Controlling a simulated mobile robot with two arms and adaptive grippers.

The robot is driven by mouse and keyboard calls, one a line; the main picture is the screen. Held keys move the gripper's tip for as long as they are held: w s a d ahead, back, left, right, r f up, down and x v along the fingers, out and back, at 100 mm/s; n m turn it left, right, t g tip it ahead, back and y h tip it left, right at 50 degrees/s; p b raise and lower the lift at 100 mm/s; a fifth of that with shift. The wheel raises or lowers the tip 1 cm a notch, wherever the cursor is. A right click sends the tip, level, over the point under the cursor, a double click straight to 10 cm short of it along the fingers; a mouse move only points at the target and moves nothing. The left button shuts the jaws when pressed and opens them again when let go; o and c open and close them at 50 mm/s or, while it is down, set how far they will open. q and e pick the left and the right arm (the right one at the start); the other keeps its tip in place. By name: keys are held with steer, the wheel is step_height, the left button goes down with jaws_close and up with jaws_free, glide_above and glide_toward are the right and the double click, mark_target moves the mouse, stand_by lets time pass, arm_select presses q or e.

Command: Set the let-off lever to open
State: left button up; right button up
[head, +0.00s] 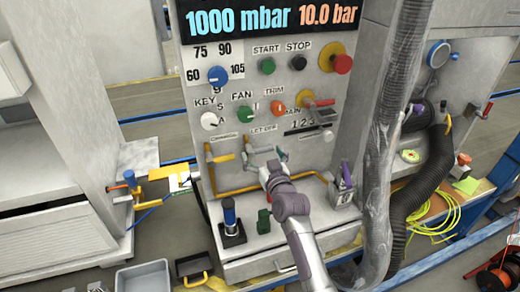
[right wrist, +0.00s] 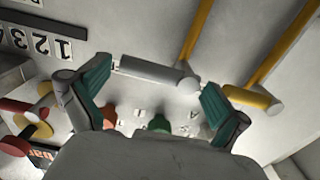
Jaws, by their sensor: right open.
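The let-off lever (head: 263,150) is a grey bar on the panel under the "LET OFF" label, partly hidden by my right gripper in the head view. In the right wrist view the grey lever (right wrist: 152,72) lies across the space between my fingertips, with a round pivot end at its right. My right gripper (head: 266,160) is open in front of it. In the right wrist view its teal finger pads (right wrist: 155,92) stand apart, one toward each end of the lever. Whether a pad touches the lever cannot be told. My left gripper is not in view.
A yellow lever (head: 220,156) sits just left, with yellow pipes below. Knobs and red, green and black buttons fill the panel above. A thick grey hose (head: 387,150) hangs at the right.

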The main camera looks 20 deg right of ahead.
steer(key=shift+w, duration=0.85)
steer(key=shift+c, duration=0.2)
